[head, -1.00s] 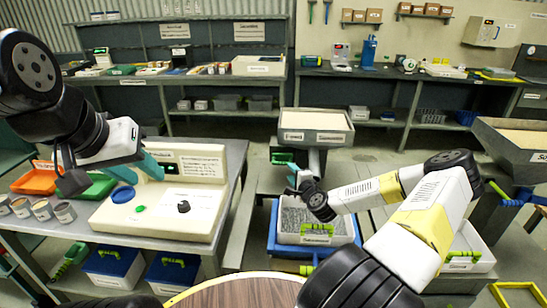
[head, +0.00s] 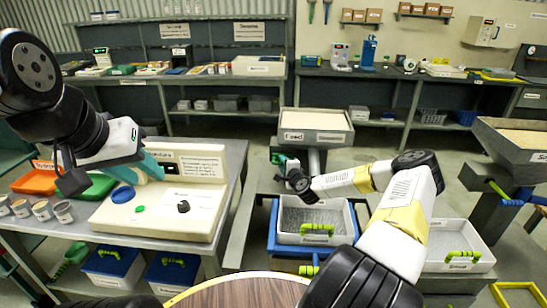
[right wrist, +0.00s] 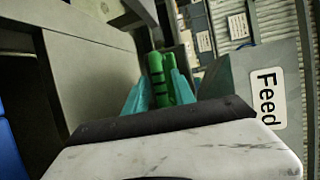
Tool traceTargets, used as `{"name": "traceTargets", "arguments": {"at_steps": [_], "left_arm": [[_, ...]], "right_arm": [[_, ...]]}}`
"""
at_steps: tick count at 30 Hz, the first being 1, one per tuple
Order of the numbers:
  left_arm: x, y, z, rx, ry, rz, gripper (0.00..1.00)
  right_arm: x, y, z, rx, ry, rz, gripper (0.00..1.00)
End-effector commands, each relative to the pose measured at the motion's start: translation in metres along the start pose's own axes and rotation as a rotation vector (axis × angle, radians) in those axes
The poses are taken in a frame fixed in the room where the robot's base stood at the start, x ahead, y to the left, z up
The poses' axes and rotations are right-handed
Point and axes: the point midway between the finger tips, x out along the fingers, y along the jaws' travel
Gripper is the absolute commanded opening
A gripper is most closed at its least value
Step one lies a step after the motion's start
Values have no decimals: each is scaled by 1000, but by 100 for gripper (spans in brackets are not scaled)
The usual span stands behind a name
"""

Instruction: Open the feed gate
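The feed hopper (head: 315,138), labelled "Feed", stands in the middle of the head view. Its label plate (right wrist: 266,98) shows at the right of the right wrist view. A green handle (right wrist: 157,78) with dark bands, apparently the feed gate's, lies ahead between the two teal fingers of my right gripper (right wrist: 160,95). The fingers are apart, with the handle between or just beyond them; I cannot tell whether they touch it. In the head view my right wrist hides most of this. My left gripper (head: 152,167) hangs over the left bench, its fingertips unclear.
A white bin (head: 312,238) with a green handle sits in a blue frame below the hopper. Another white bin (head: 455,262) and a second hopper (head: 500,150) stand to the right. A control console (head: 165,215) and trays cover the left bench.

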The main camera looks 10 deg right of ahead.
Motion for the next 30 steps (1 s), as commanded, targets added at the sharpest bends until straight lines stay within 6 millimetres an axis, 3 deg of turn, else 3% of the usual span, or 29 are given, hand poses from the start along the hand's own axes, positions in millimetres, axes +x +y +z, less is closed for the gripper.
{"name": "traceTargets", "arguments": {"at_steps": [1, 4, 30], "left_arm": [[0, 0, 0, 0, 0, 0, 36], [0, 0, 0, 0, 0, 0, 36], [0, 0, 0, 0, 0, 0, 36]], "right_arm": [[0, 0, 0, 0, 0, 0, 18], [0, 0, 0, 0, 0, 0, 0], [0, 0, 0, -1, 0, 0, 0]]}}
